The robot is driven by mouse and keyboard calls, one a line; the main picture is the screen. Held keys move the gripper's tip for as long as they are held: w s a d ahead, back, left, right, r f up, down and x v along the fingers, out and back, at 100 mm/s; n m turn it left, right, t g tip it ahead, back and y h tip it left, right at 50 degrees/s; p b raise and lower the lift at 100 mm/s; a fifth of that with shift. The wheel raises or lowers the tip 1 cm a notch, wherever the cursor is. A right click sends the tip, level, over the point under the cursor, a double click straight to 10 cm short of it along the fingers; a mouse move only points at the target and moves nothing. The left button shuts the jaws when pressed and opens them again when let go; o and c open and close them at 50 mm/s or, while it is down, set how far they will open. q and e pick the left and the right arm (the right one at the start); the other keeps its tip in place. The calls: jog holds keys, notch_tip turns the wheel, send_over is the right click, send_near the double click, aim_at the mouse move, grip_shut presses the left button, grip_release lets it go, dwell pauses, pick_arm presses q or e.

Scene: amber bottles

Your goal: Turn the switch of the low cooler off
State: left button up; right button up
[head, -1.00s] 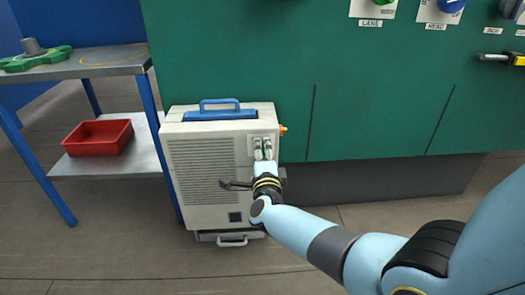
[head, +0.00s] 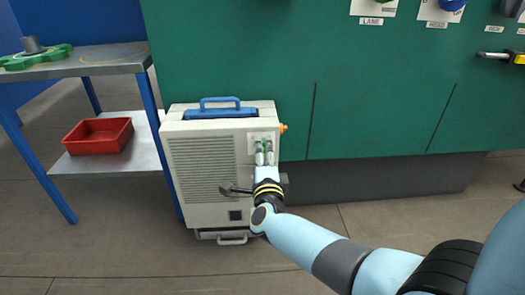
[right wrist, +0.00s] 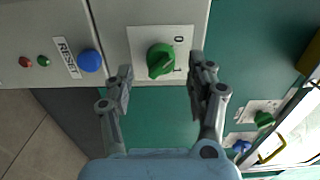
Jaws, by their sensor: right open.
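The low cooler (head: 205,175) is a white box with a grille and a blue top handle, standing on the floor against the green cabinet. Its switch (right wrist: 160,60) is a green rotary knob on a white plate marked 0 and I in the right wrist view. My left gripper is not in view.
A blue RESET button (right wrist: 89,60) sits beside the switch. An orange part (head: 284,128) sticks out of the cooler's right side. A metal table (head: 110,66) with a red bin (head: 98,137) on its shelf stands left. The floor at right is mostly clear.

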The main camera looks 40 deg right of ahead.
jog(key=v, duration=0.9)
jog(key=shift+s+a, duration=0.2)
jog(key=shift+s, duration=0.1)
jog(key=s+a+f+n+g+y, duration=0.1)
jog(key=s+f+n+g+y, duration=0.4)
jog(key=s+f+n, duration=0.7)
jog(key=s+a+f+n+g+y, duration=0.1)
jog(key=s+f+n+g+y, duration=0.4)
jog(key=s+f+n, duration=0.7)
pick_arm(q)
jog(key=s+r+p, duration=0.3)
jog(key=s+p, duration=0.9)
jog(key=p, duration=0.2)
pick_arm(e)
jog(key=s+d+r+g, duration=0.1)
jog(key=s+g, duration=0.1)
jog(key=s, duration=1)
jog(key=s+d+r+g+h, duration=0.1)
jog(key=s+d+r+g, duration=0.1)
jog(key=s, duration=1)
jog(key=shift+r+n+g, duration=0.2)
jog(key=shift+n+g, duration=0.1)
jog(key=shift+g, duration=0.1)
